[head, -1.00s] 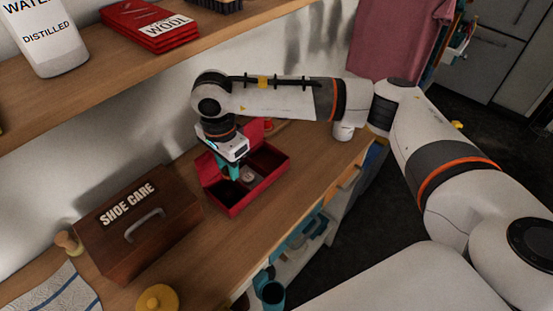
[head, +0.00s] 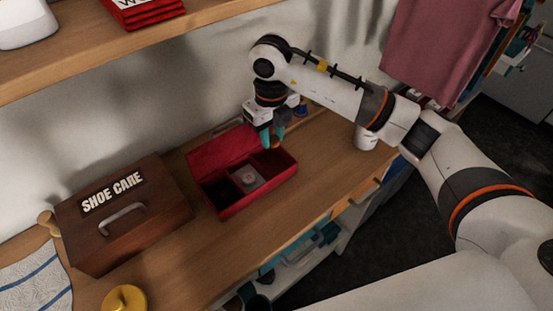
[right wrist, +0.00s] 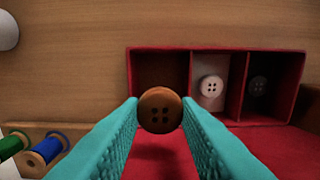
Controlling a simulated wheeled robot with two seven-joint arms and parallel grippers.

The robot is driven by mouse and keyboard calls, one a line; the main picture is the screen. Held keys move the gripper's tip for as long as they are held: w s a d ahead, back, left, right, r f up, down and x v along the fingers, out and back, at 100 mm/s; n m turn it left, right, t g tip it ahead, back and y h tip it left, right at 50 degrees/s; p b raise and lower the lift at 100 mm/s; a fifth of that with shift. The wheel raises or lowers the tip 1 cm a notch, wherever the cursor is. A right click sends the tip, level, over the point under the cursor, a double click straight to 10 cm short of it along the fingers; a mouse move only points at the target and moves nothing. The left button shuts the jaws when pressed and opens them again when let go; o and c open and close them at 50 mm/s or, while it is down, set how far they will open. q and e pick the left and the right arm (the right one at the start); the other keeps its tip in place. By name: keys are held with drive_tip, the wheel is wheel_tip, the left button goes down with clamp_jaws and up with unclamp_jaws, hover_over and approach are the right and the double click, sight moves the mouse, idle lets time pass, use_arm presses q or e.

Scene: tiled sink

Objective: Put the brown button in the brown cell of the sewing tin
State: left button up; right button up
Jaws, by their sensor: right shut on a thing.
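My right gripper (head: 273,141) is shut on the brown button (right wrist: 160,110), a round disc with four holes held between the teal fingertips in the right wrist view. The red sewing tin (head: 238,207) stands open on the wooden counter. In the right wrist view its brown cell (right wrist: 163,68) is the left one and looks empty. The button overlaps this cell's lower edge in that view, and the gripper is above the tin's right end in the head view. The middle pale cell holds a white button (right wrist: 211,86); the right dark cell holds a black button (right wrist: 258,85). My left gripper is not in view.
A shoe care box (head: 125,215) stands left of the tin. Blue (right wrist: 48,147) and green (right wrist: 11,145) spools lie beside the tin, and a white cup (head: 366,138) stands farther right. A shelf (head: 85,60) runs above the counter. Bare counter lies in front of the tin.

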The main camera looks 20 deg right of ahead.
sight(272, 140)
wheel_tip(272, 140, down, 4)
drive_tip(key=shift+s+a+f+p, duration=0.1)
drive_tip(key=shift+p, duration=0.3)
wheel_tip(272, 140, down, 4)
drive_tip(key=shift+r+p, duration=0.2)
drive_tip(key=shift+p, duration=0.2)
drive_tip(key=shift+f, duration=0.25)
drive_tip(key=shift+f, duration=0.1)
drive_tip(key=shift+f+b, duration=0.15)
drive_tip(key=shift+b, duration=0.15)
drive_tip(key=o, duration=0.8)
drive_tip(key=shift+c, duration=0.2)
drive_tip(key=shift+r, duration=0.2)
